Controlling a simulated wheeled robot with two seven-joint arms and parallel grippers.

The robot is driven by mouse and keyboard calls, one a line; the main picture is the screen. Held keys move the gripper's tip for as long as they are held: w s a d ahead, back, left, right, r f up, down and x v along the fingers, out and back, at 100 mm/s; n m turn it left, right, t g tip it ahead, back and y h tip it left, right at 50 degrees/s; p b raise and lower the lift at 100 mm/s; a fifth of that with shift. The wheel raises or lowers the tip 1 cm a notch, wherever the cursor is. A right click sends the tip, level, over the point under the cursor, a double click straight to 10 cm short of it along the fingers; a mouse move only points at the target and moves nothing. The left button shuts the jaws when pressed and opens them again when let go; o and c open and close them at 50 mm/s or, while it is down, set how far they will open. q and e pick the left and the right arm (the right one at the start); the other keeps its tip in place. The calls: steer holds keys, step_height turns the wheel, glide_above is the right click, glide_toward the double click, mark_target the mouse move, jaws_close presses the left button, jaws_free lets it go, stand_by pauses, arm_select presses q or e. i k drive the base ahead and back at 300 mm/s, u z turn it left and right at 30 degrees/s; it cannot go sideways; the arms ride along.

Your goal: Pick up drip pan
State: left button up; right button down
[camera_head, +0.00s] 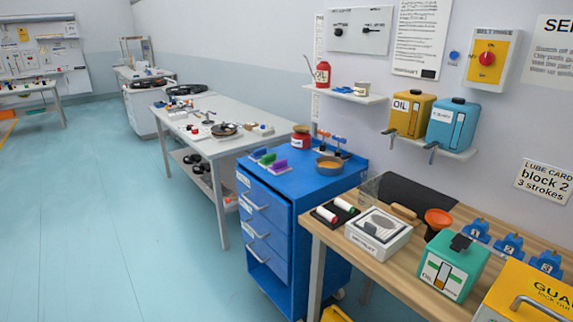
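A small round pan (329,165) with an amber inside sits on the top right part of the blue drawer cart (300,199). It may be the drip pan, but no label shows on it. A darker round item with a brown middle (224,129) lies on the white table behind; I cannot tell what it is. Neither of my grippers is in view, and nothing is seen held.
Green and purple blocks and a red jar (301,137) share the cart top. A wooden bench (395,268) at the right holds a teal box (452,264) and an orange funnel (438,218). Oil cans (411,114) stand on a wall shelf. The blue floor (110,230) at left is clear.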

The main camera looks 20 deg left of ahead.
mark_target(336, 163)
steer(key=u, duration=1.75)
steer(key=i, duration=2.55)
steer(key=z, duration=3.4)
